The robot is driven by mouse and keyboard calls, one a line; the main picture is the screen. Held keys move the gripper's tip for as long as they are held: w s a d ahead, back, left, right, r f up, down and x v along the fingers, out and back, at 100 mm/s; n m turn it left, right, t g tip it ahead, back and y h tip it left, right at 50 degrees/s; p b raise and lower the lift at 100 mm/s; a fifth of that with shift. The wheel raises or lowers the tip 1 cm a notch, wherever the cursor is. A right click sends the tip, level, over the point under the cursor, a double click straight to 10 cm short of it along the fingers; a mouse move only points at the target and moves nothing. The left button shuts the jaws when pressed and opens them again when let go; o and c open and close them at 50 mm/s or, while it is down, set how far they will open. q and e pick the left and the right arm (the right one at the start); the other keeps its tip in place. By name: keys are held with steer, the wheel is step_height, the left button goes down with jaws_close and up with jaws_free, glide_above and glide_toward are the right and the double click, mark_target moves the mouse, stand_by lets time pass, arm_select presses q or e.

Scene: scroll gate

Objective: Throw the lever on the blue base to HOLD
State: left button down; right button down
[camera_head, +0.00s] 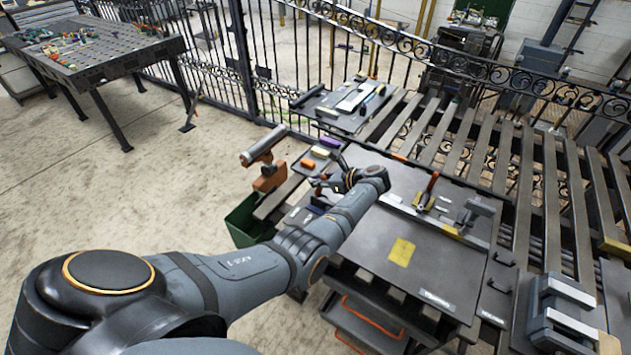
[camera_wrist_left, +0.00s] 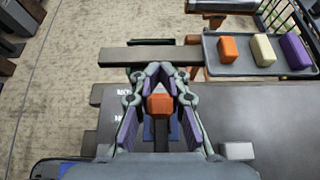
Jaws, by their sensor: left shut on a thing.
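My left gripper (camera_head: 324,184) is over the left edge of the dark bench (camera_head: 365,245). In the left wrist view my left gripper (camera_wrist_left: 160,108) is shut on the orange knob (camera_wrist_left: 160,103) of a lever, with a finger on each side. A small part of the blue base (camera_wrist_left: 177,131) shows below the fingers. Small white markings (camera_wrist_left: 124,93) lie left of the lever, too small to read. My right gripper is not in view.
A tray (camera_wrist_left: 245,71) with orange, cream and purple blocks lies beyond the gripper, to the right. A yellow square (camera_head: 401,251) and an upright orange-handled piece (camera_head: 428,188) are on the bench. A green bin (camera_head: 243,222) stands at its left.

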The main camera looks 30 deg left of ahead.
arm_select(q)
steer(key=shift+f, duration=0.1)
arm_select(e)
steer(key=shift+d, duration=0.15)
arm_select(q)
steer(key=c, duration=1.3)
jaws_free()
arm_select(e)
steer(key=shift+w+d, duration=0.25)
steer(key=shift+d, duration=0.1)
arm_select(q)
steer(key=v, duration=1.2)
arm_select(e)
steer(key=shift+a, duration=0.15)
